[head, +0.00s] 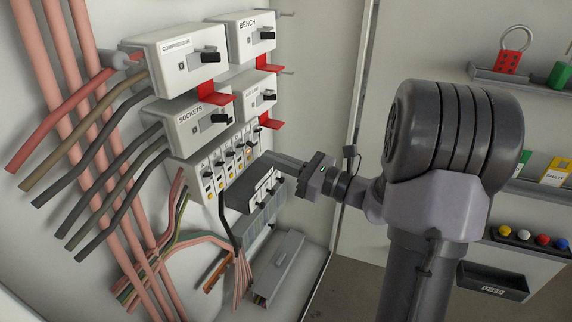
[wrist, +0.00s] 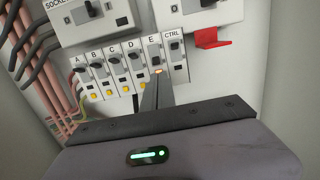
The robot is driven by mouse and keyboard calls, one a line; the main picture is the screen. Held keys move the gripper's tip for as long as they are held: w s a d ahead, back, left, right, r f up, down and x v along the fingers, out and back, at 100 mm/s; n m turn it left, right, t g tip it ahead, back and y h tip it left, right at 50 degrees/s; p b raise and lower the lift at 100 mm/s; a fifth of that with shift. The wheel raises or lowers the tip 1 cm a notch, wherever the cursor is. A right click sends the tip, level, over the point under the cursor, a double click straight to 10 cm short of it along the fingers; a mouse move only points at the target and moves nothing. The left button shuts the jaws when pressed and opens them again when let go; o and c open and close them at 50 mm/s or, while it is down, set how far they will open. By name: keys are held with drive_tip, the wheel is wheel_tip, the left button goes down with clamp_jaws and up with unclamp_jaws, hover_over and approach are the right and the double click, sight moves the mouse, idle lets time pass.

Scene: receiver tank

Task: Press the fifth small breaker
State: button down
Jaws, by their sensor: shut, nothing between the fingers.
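A row of small white breakers lettered A to E, followed by one marked CTRL, is mounted on the panel. The fifth small breaker, E (wrist: 154,50), has a dark toggle, and a small orange spot shows on its lower part. The row also shows in the head view, with breaker E (head: 240,156) near its right end. My gripper (wrist: 157,86) is shut and empty. Its fingertips appear in front of the lower part of breaker E and hide some of it. In the head view my gripper (head: 268,158) points left at the row; I cannot tell whether it touches.
Above the row are larger switch boxes, SOCKETS (head: 186,122) and BENCH (head: 250,36), with red tabs below some of them. A dark block (head: 252,190) sits just below the row. Thick pink pipes (head: 92,50) and cables fill the left side. Shelves stand at the right.

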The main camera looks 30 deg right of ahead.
sight(249, 149)
drive_tip(key=x, duration=0.3)
drive_tip(key=shift+w, duration=0.3)
